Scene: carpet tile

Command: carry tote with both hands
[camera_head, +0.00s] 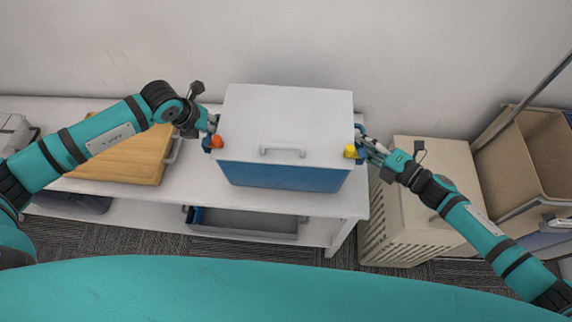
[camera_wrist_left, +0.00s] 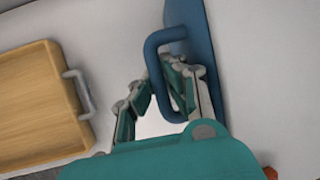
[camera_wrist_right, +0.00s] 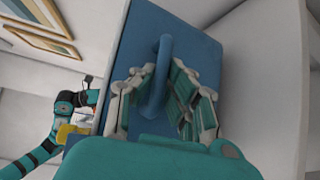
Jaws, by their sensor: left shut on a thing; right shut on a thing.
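The tote is a blue box (camera_head: 285,177) with a white lid (camera_head: 290,115), at the white table. I cannot tell whether its base touches the tabletop. My left gripper (camera_head: 211,128) is at its left side, shut on the blue side handle, which shows in the left wrist view (camera_wrist_left: 154,66). My right gripper (camera_head: 363,144) is at its right side, shut on the other blue handle, seen in the right wrist view (camera_wrist_right: 160,75). An orange piece (camera_head: 217,141) and a yellow piece (camera_head: 350,151) sit at the tote's front corners. The tote looks roughly level.
A wooden tray (camera_head: 128,160) with grey handles lies left on the white table (camera_head: 190,184). A grey bin (camera_head: 250,222) is on the lower shelf. A beige slatted hamper (camera_head: 420,158) stands right of the table, and a cardboard-coloured cart box (camera_head: 510,160) is farther right.

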